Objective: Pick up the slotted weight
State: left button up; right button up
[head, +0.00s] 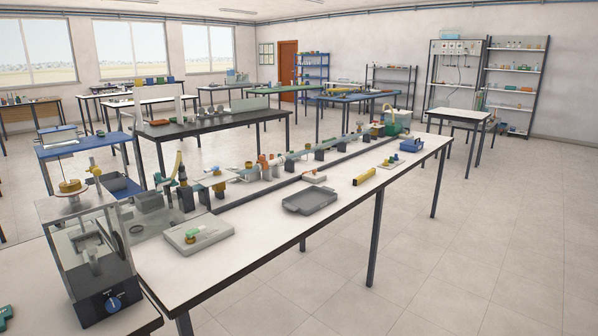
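I cannot single out the slotted weight for sure at this distance. A small brass-coloured disc (70,186) sits on a round plate on top of the clear-sided apparatus (88,250) at the left. A small piece with green and brass-coloured parts (191,237) lies on a light grey board (212,232) near the front of the long white table. Small yellow and green pieces (390,162) lie farther along the same table. Neither of my grippers shows in the head view.
The long white table (262,245) carries a grey tray (310,200), a yellow block (364,176), a blue item (411,145) and a row of pipe fittings along its back. A black-topped table (215,123) stands behind. The tiled floor (480,240) at right is clear.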

aim_at(75, 185)
jog(key=u, duration=1.25)
